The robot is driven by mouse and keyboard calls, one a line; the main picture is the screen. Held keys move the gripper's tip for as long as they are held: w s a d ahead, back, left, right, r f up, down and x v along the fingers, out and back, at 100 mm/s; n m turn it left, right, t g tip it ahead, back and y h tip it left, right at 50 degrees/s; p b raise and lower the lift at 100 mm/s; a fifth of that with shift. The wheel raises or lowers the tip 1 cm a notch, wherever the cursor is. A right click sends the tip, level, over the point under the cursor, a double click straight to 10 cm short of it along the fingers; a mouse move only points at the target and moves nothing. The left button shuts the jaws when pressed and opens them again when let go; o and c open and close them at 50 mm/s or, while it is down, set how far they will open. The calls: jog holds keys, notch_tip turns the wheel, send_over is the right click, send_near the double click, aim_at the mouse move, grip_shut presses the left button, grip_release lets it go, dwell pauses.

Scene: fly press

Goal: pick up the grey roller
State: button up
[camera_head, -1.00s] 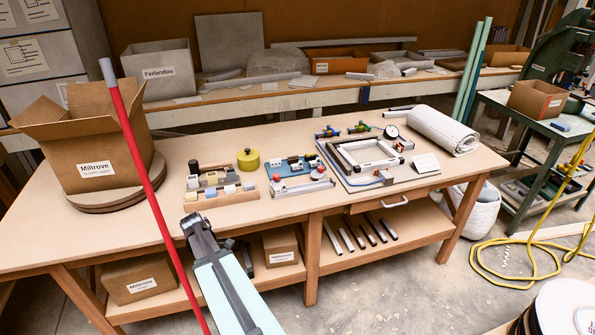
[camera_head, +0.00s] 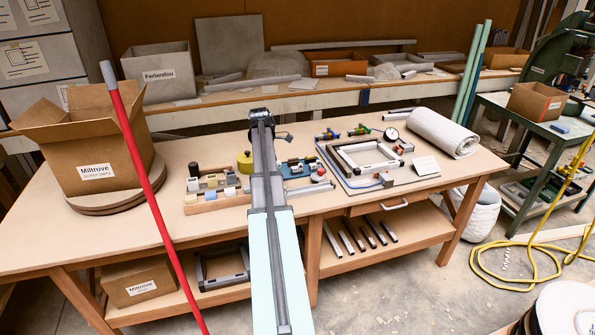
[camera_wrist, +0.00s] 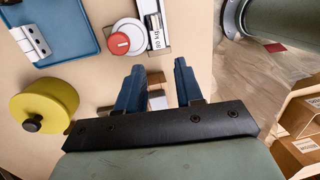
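I cannot pick out the grey roller with certainty in either view. Small grey and brown pieces (camera_wrist: 157,101) show below and between my fingers, partly hidden. My gripper (camera_wrist: 157,68) is open, with two blue fingers apart and nothing clearly held between them. In the head view my arm reaches over the middle of the bench and hides the gripper's fingers. A wooden rack (camera_head: 215,204) with pale, yellow and grey blocks stands just left of the arm. A dark upright cylinder (camera_head: 193,168) stands at its back left.
A yellow pot (camera_wrist: 45,105) with a black knob, a blue tray (camera_wrist: 60,38) and a red knob (camera_wrist: 120,43) lie close around my gripper. A frame fixture (camera_head: 365,155) and a rolled pale mat (camera_head: 445,131) are to the right, a carton (camera_head: 95,150) to the left.

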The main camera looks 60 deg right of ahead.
notch_tip(320, 180, up, 5)
jog(key=t, duration=0.2)
send_over(299, 164)
notch_tip(299, 164, down, 14)
jog(key=shift+r, duration=0.1)
grip_shut()
jog(key=shift+r, duration=0.15)
